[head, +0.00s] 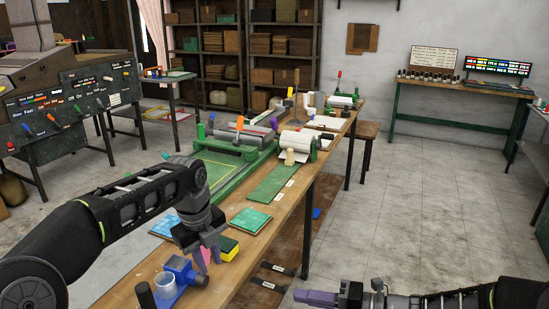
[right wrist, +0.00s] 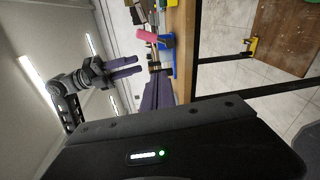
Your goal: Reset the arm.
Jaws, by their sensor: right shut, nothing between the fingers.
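My left gripper (head: 209,262) points down over the near end of the long wooden table (head: 262,240). Its two purple fingers are apart with nothing seen between them; it also shows in the right wrist view (right wrist: 138,65). My right gripper (head: 302,296) is low at the bottom edge of the head view, to the right of the table, over the floor. Its purple fingers are shut and hold nothing; they show in the right wrist view (right wrist: 158,92) too. The right arm is mostly cut off by the head view's bottom edge.
A green-framed press (head: 235,150) stands further back. The tiled floor (head: 420,220) right of the table is clear.

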